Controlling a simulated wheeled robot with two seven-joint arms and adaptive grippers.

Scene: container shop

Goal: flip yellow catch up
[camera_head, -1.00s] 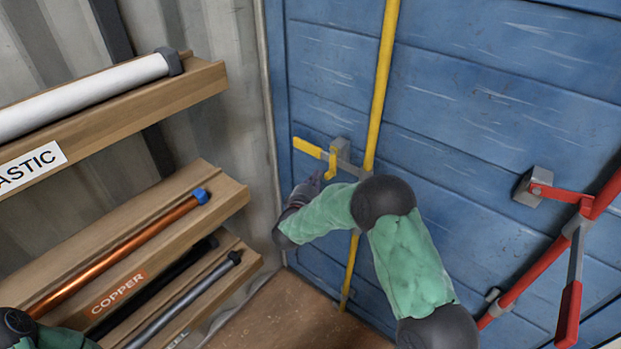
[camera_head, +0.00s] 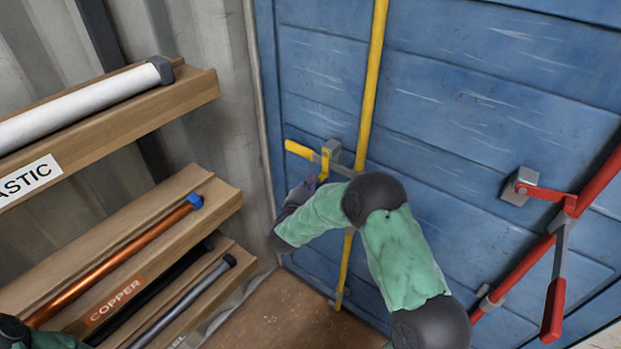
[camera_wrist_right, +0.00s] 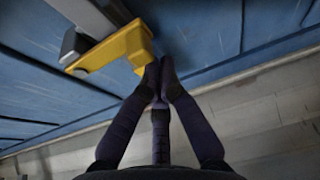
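The yellow catch (camera_head: 325,164) is a small bent piece by a grey bracket on the blue door, at the inner end of a yellow-gripped handle (camera_head: 299,149). The handle joins the tall yellow bar (camera_head: 372,75). My right gripper (camera_head: 309,184) is just below the catch, its fingers partly hidden by my arm. In the right wrist view a yellow piece, which looks like the catch (camera_wrist_right: 118,48), lies just left of my fingertips (camera_wrist_right: 160,66). The fingertips are together with nothing seen between them, close to its lower end; contact is unclear. My left gripper is out of view.
A red bar (camera_head: 520,268) with a red handle and a grey catch bracket is on the door at right. Wooden shelves with a white pipe (camera_head: 80,105) and a copper pipe (camera_head: 115,262) stand at left. The brown floor (camera_head: 270,315) is bare below.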

